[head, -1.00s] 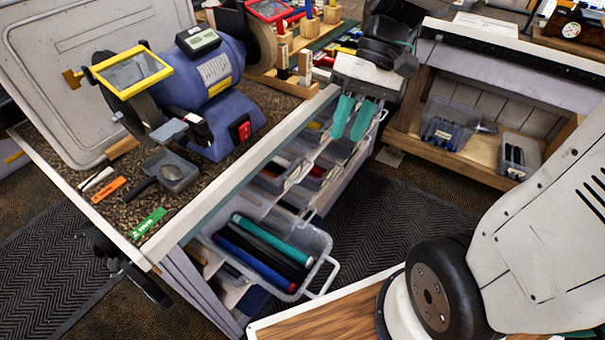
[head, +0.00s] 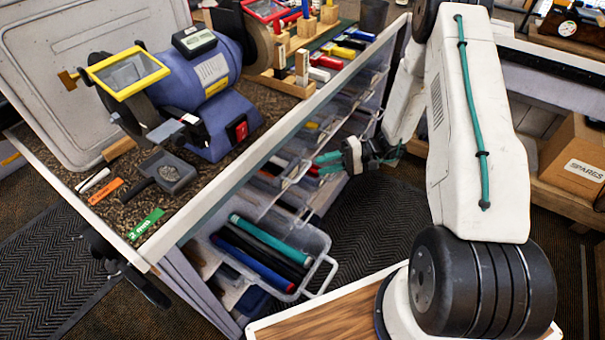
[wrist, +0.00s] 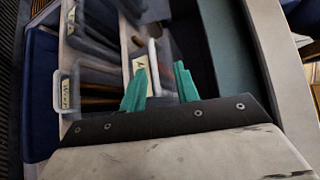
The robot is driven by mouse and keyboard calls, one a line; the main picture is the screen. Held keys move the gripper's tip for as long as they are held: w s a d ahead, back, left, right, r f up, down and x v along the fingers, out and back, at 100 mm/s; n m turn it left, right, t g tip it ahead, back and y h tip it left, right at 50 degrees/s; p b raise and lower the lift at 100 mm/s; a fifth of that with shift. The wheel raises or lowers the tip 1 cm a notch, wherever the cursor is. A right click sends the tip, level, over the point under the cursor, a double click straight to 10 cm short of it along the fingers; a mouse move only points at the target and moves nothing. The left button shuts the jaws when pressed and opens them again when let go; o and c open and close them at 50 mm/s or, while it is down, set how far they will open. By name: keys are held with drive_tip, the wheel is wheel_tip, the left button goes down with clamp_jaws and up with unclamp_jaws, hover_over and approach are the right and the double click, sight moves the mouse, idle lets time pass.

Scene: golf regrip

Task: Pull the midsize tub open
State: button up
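Clear tubs with pale handles sit in rows under the bench; one tub (head: 294,172) is beside my gripper (head: 326,163). I cannot tell for sure which is the midsize one. A labelled tub handle (wrist: 66,92) lies left of the fingers, and a second label (wrist: 141,72) shows just behind the left finger. Contact with a handle cannot be made out. A lower clear tub (head: 322,258) stands pulled out, holding several coloured grips.
The bench edge (head: 270,140) runs above the tubs. A blue bench grinder (head: 215,95) stands on the bench top. Dark floor mat (head: 375,225) is clear in front of the tubs. A box labelled SPARES (head: 577,160) sits on a shelf at the right.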

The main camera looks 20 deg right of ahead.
sight(302, 173)
drive_tip(key=x, duration=0.4)
drive_tip(key=f+x, duration=0.1)
drive_tip(key=x, duration=0.2)
drive_tip(key=shift+w+a+f, duration=0.15)
drive_tip(key=shift+a+f, duration=0.1)
clamp_jaws()
